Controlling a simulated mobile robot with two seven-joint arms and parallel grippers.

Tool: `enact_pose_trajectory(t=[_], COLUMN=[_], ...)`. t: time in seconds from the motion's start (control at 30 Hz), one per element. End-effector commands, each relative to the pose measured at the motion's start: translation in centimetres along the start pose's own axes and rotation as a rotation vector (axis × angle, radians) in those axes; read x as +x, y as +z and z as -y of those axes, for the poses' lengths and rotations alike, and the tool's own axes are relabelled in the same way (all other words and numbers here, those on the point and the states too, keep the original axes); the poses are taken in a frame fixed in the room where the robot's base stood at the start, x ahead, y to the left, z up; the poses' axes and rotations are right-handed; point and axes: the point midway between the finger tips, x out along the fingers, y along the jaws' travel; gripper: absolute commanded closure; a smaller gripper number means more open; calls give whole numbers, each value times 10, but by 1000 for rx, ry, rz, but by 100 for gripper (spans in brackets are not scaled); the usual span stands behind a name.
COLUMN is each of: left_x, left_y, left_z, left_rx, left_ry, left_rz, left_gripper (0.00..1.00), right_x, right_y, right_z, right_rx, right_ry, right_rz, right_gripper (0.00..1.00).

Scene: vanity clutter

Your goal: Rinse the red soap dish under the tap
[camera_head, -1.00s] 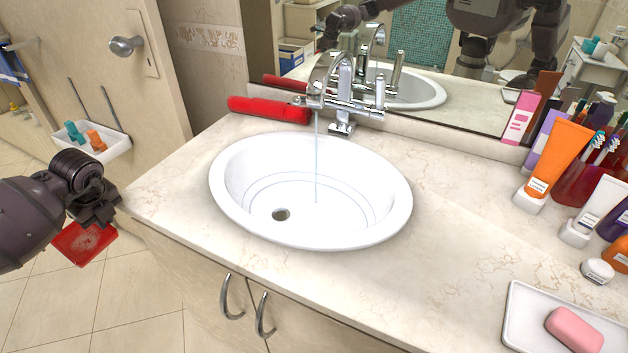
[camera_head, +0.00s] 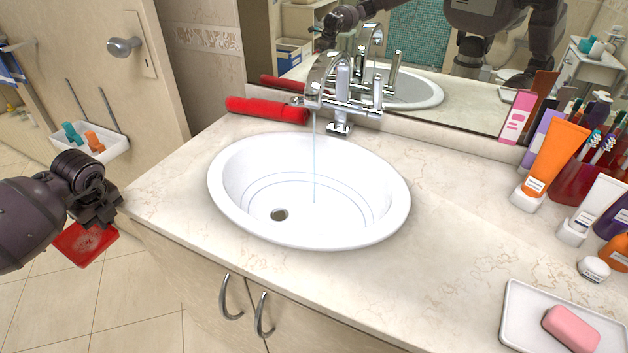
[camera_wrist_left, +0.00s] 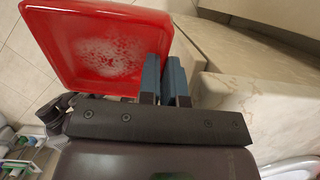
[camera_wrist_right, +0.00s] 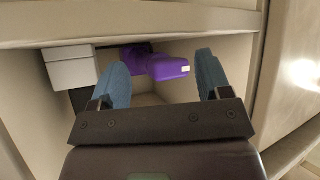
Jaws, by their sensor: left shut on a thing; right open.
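The red soap dish (camera_head: 84,244) is at the far left of the head view, beside the counter's left end and over the floor. In the left wrist view the dish (camera_wrist_left: 100,45) shows whitish suds on its inner face. My left gripper (camera_head: 98,222) is shut on the dish's rim; its blue fingers (camera_wrist_left: 165,78) pinch one edge. The chrome tap (camera_head: 340,95) runs a thin stream of water (camera_head: 314,160) into the white basin (camera_head: 225,205). My right gripper (camera_wrist_right: 160,80) is open and empty; it is not in the head view, apart from the mirror.
A red rolled towel (camera_head: 268,110) lies behind the basin. An orange tube (camera_head: 552,160), a toothbrush cup and bottles crowd the right side. A white tray (camera_head: 520,310) holds pink soap (camera_head: 571,328). The right wrist view shows a purple object (camera_wrist_right: 160,65) inside a compartment. The counter before the basin is clear.

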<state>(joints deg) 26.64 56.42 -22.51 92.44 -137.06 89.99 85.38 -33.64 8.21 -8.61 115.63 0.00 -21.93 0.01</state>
Motion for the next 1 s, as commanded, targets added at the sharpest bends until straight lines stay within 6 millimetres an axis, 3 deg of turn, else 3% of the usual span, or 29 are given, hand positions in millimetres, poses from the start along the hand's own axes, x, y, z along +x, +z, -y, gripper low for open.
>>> enact_pose_trajectory(t=[1.0], left_x=[-2], left_y=[-4], left_z=[5], left_rx=[0], left_ry=[-1], left_rz=[1], left_gripper=[100], right_x=[-1], right_y=[-4], right_z=[-1], right_rx=[-2], right_ry=[0], right_rz=[-5], right_gripper=[29])
